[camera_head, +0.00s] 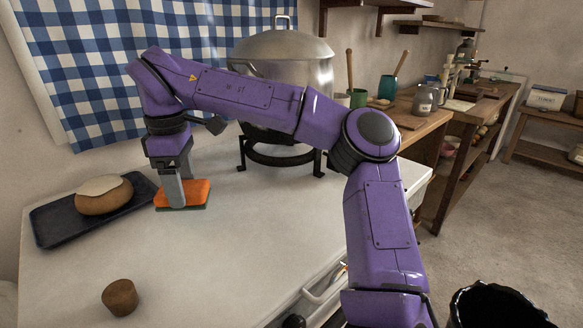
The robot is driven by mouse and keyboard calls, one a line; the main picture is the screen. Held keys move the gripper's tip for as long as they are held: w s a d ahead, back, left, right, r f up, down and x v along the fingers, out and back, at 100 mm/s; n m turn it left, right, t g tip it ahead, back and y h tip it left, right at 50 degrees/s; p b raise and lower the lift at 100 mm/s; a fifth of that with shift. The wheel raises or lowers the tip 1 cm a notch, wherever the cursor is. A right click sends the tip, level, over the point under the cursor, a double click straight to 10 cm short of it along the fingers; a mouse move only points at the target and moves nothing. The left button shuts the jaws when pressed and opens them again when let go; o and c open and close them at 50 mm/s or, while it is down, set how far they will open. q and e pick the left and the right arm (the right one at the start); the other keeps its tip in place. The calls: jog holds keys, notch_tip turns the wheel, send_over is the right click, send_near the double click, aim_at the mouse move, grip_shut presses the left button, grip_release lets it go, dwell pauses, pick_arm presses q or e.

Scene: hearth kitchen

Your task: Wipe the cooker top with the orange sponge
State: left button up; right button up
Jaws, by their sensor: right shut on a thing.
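The orange sponge (198,191), with a green underside, is at the left-middle of the white cooker top (235,245). My right gripper (175,203) points down with its fingers shut on the sponge. The sponge looks flat and appears to touch the surface, though the finger tips hide part of it. My right arm crosses the view and hides part of the cooker top behind it. My left gripper is not in view.
A dark tray (58,232) with a round loaf (103,195) lies just left of the sponge. A brown cork (120,297) stands near the front. A large lidded pot (284,50) sits on a black burner stand (283,157) at the back. The front middle is clear.

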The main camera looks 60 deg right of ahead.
jog(key=shift+s+r+p, duration=0.1)
jog(key=shift+r+p, duration=0.65)
jog(key=shift+r, duration=0.8)
